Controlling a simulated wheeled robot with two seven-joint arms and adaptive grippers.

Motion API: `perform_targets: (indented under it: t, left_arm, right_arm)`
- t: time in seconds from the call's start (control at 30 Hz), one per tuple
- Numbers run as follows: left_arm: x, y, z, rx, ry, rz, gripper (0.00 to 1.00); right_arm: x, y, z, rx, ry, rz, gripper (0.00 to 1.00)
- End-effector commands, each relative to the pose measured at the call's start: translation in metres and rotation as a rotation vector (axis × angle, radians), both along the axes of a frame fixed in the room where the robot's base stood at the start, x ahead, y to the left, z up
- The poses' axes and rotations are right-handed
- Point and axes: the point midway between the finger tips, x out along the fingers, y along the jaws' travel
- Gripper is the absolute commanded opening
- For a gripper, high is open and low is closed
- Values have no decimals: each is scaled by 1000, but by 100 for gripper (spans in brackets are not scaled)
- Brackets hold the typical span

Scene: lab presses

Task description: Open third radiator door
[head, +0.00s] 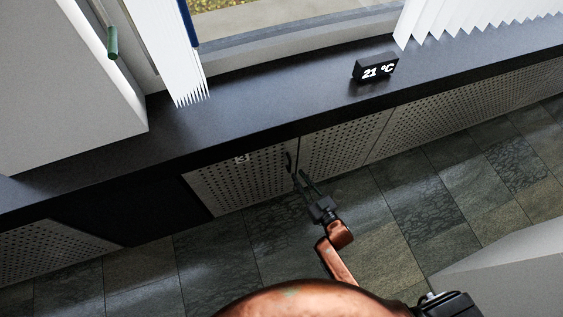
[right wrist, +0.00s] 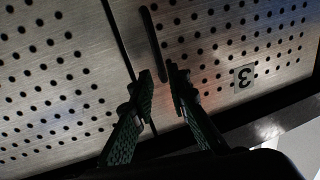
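The third radiator door (head: 235,182) is a perforated metal panel under the dark sill, marked with a small 3 label (head: 241,159). It looks shut, flush with the panel to its right. The label also shows, upside down, in the right wrist view (right wrist: 244,78). The door's dark bar handle (right wrist: 152,40) is near the seam, at the door's right edge in the head view. My right gripper (right wrist: 162,74) is open, its fingertips on either side of the handle's near end. Contact cannot be told. It also shows low by the door in the head view (head: 303,181). My left gripper is not in view.
More perforated panels (head: 345,145) run to the right. A dark section (head: 130,205) lies left of the third door. The black sill (head: 235,125) above carries a 21 °C display (head: 375,68). The tiled floor (head: 400,200) in front is clear.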

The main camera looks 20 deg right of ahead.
Motion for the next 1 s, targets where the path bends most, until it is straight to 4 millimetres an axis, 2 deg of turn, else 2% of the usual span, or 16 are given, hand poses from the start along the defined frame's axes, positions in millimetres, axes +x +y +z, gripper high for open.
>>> perform_targets:
  t: [0.2,0.33,0.5,0.9,1.0]
  left_arm:
    - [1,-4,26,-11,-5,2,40]
    - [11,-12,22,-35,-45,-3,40]
    - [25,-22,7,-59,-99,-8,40]
    - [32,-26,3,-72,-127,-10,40]
    - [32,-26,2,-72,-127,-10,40]
  right_arm:
    - [27,7,-2,0,0,1,15]
    - [48,12,-4,1,3,1,15]
    - [64,15,-3,0,4,0,15]
    - [71,17,-1,-1,4,-1,15]
    - [71,17,-1,-1,4,-1,10]
